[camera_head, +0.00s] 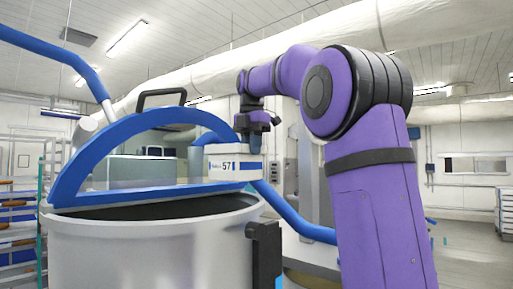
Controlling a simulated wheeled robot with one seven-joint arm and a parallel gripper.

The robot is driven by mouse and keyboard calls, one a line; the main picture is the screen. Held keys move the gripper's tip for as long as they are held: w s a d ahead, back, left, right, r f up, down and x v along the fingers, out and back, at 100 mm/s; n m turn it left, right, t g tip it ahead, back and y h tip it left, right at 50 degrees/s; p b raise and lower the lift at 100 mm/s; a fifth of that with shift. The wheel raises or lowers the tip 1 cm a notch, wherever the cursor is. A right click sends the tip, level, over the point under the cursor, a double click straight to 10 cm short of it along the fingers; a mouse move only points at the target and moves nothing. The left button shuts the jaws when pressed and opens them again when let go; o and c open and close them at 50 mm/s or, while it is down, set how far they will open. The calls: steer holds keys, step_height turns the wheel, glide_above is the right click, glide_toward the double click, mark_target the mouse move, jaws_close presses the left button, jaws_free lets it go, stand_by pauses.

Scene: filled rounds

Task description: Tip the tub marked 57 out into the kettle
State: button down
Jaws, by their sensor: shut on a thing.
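The kettle (150,245) is a large grey metal vessel at the lower left, with its blue-rimmed lid (70,180) raised and its dark mouth partly showing. The tub marked 57 (233,166) is a small white box with blue marks. It hangs upright beside the right part of the blue lid rim, above the kettle's right edge in the picture. My gripper (255,142) is shut on the tub from above, and its fingertips are partly hidden. What is inside the tub and the kettle cannot be seen.
A black handle (162,97) stands on the lid. A blue bar (290,212) slopes down behind the kettle to the right, and a blue tube (55,45) rises at upper left. A black bracket (265,252) sits on the kettle's right side. Shelves (20,225) stand far left.

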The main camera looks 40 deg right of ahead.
mark_target(230, 168)
steer(key=shift+w+a, duration=0.25)
steer(key=shift+w, duration=1.05)
steer(key=shift+a+f+h, duration=0.15)
steer(key=shift+f+h, duration=0.3)
steer(key=shift+h, duration=0.25)
step_height(230, 168, down, 2)
steer(key=t+h, duration=0.1)
steer(key=h, duration=0.1)
steer(key=shift+h, duration=0.4)
steer(key=f+h, duration=0.1)
steer(key=h, duration=0.2)
steer(key=shift+s+a+f+t, duration=0.1)
steer(key=shift+a+f+t, duration=0.25)
steer(key=shift+f+t, duration=0.05)
steer(key=h, duration=0.1)
steer(key=a+t+h, duration=0.1)
steer(key=h, duration=0.1)
steer(key=shift+s+a+f+h, duration=0.15)
steer(key=shift+h, duration=0.15)
steer(key=shift+s+a+f+t+h, duration=0.25)
steer(key=shift+a+h, duration=0.3)
steer(key=shift+h, duration=0.55)
steer(key=shift+a+f+t+h, duration=0.15)
steer(key=shift+a+f+h, duration=0.25)
steer(key=shift+h, duration=0.7)
steer(key=shift+a, duration=0.1)
stand_by(1.3)
